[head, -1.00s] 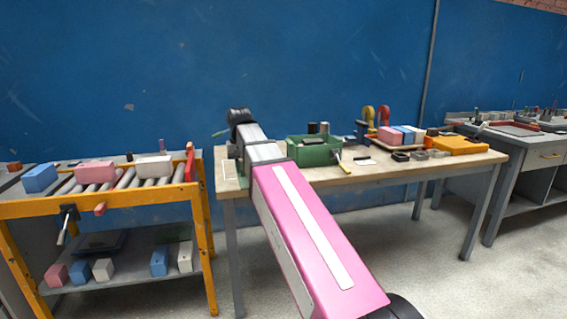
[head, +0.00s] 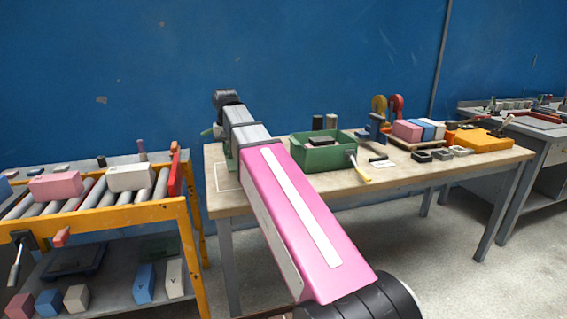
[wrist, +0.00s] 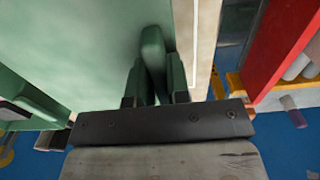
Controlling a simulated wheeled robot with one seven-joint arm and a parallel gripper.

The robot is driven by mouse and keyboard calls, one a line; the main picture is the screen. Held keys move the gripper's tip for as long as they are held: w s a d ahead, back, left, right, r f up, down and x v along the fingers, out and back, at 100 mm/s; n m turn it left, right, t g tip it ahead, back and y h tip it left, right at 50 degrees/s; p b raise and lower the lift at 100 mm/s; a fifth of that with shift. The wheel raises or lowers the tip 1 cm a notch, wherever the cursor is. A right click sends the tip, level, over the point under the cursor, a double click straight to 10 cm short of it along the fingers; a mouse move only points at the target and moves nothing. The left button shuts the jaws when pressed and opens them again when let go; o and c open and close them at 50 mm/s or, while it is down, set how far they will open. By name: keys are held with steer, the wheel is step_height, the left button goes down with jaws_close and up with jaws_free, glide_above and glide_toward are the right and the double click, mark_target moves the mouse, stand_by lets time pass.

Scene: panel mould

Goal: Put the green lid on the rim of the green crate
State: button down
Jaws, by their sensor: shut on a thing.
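The green crate (head: 338,158) stands open and upright on the wooden table, with small dark and reddish things showing inside. My gripper is left of the crate in the head view, mostly hidden behind my arm. In the wrist view my gripper (wrist: 154,88) is shut on the upright handle of the green lid (wrist: 105,45), whose broad pale green face fills the upper left. Small green parts of the held lid show beside my arm in the head view (head: 228,155). Another green edge at the wrist view's left may be the crate; I cannot tell.
A yellow-framed roller stand (head: 100,215) with a red end stop (head: 175,175) is close on the left. A blue wall stands behind.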

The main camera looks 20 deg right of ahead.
steer(key=w+d+f, duration=0.2)
steer(key=w, duration=0.1)
steer(key=w+d+f, duration=0.2)
steer(key=w+d, duration=0.1)
steer(key=w+d+f, duration=0.2)
steer(key=d+f, duration=0.1)
steer(key=shift+w+d, duration=0.15)
steer(key=shift+w, duration=0.25)
steer(key=shift+f, duration=2)
steer(key=shift+f, duration=0.15)
steer(key=c, duration=1.1)
jaws_free()
